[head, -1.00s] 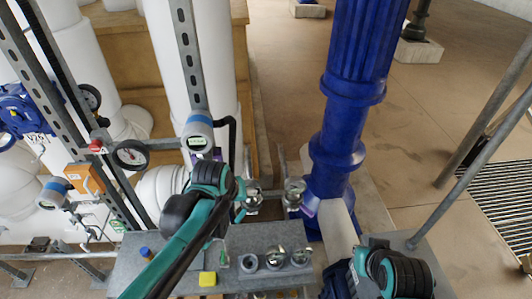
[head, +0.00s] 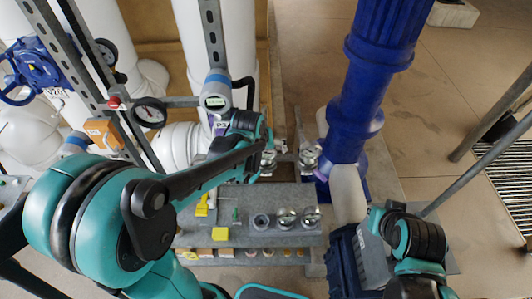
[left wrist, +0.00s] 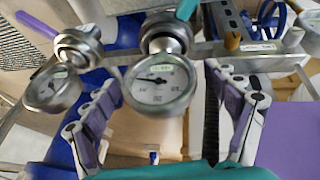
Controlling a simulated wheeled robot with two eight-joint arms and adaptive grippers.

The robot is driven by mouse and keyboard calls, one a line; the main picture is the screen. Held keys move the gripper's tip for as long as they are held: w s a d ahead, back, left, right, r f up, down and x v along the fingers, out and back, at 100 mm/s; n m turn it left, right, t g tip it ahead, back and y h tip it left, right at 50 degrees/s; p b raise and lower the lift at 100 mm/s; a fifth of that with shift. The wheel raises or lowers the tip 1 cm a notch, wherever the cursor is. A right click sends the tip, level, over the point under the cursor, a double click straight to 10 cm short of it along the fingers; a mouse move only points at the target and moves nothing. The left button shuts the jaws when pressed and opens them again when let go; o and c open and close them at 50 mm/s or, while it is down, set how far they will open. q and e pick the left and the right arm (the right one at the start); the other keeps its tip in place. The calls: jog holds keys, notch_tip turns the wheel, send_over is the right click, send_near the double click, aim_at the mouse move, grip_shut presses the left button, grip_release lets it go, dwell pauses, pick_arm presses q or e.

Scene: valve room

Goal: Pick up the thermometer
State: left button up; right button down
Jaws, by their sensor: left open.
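A round silver dial gauge (left wrist: 160,84) with a white face, which looks like the thermometer, is in the middle of the left wrist view. My left gripper (left wrist: 165,74) is open, with a purple-and-grey finger on each side of it; I cannot tell whether they touch it. A second silver gauge (left wrist: 52,88) is to its left, outside the fingers. In the head view, two silver fittings stand behind the grey bench, one (head: 268,160) partly hidden by my left wrist and one (head: 308,157) further right. My right gripper's fingers are not visible.
The grey bench (head: 255,238) carries round holders with silver parts (head: 287,216) and a yellow block (head: 220,233). A blue column (head: 365,90) stands behind right. Metal struts, a black-rimmed gauge (head: 150,112) and a blue-topped transmitter (head: 216,92) are at left.

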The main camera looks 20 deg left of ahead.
pick_arm(q)
jog(key=c, duration=1.1)
jog(key=shift+c, duration=0.2)
jog(key=shift+r, duration=0.1)
notch_tip(320, 180, up, 18)
jog(key=p, duration=0.2)
jog(key=o, duration=0.3)
jog(key=shift+c, duration=1.1)
jog(key=shift+s+d+p, duration=0.4)
jog(key=shift+s+p, duration=0.1)
jog(key=shift+s, duration=0.95)
jog(key=shift+s+d+p, duration=0.4)
jog(key=shift+s+p, duration=0.05)
jog(key=shift+s, duration=1.05)
jog(key=shift+s+d+p, duration=0.4)
jog(key=shift+s+p, duration=0.1)
jog(key=shift+s, duration=0.95)
jog(key=shift+c, duration=0.2)
